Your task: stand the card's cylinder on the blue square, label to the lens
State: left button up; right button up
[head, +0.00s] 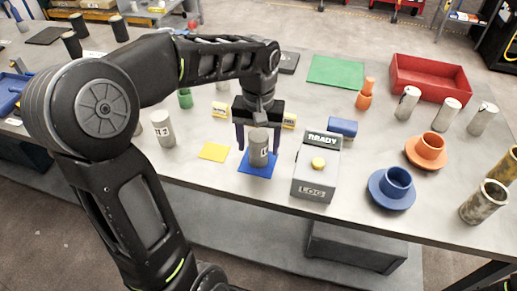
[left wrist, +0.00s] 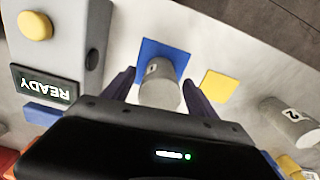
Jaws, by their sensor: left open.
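A grey cylinder (head: 258,146) stands upright on the blue square (head: 257,170). Part of a dark label shows on its side facing the head camera, too small to read surely. My left gripper (head: 259,140) is open, with one finger on each side of this cylinder. My right gripper is not in view. No lens or card is clearly identifiable.
A grey box (head: 315,179) with a READY display and yellow button (head: 318,163) stands right of the blue square. A red tray (head: 430,78) is at the back right.

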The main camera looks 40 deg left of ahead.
pick_arm(q)
notch_tip(320, 180, up, 9)
jog(key=shift+r+p, duration=0.2)
jog(key=shift+p, duration=0.3)
jog(key=shift+c, duration=0.2)
dwell(1.6)
